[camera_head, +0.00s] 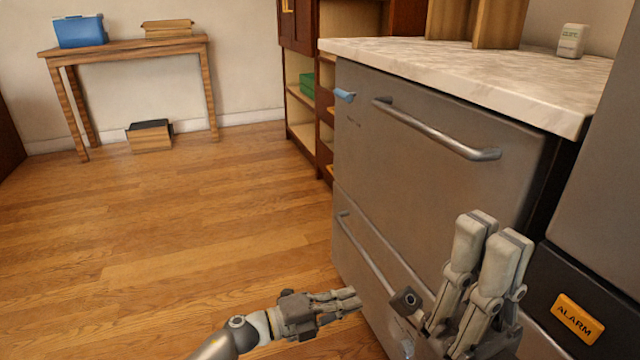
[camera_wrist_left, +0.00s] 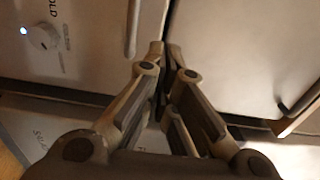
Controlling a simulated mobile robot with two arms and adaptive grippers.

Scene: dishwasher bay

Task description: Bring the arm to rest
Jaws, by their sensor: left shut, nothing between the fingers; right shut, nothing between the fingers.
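My left gripper (camera_head: 352,299) comes in low from the left in the head view, over the wood floor and close to the lower drawer front. Its fingers are together with nothing between them, and they also show in the left wrist view (camera_wrist_left: 166,58), pointing at pale appliance fronts. My right gripper (camera_head: 497,232) points upward in front of the dishwasher at the lower right. Its fingers are shut and hold nothing. Most of the right arm is out of frame.
The dishwasher (camera_head: 430,150) is closed, with a bar handle (camera_head: 435,130) and a lower handle (camera_head: 365,255). A marble counter (camera_head: 480,75) tops it. An orange ALARM label (camera_head: 577,319) is at the right. The floor (camera_head: 180,230) at left is clear up to a wooden table (camera_head: 125,47).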

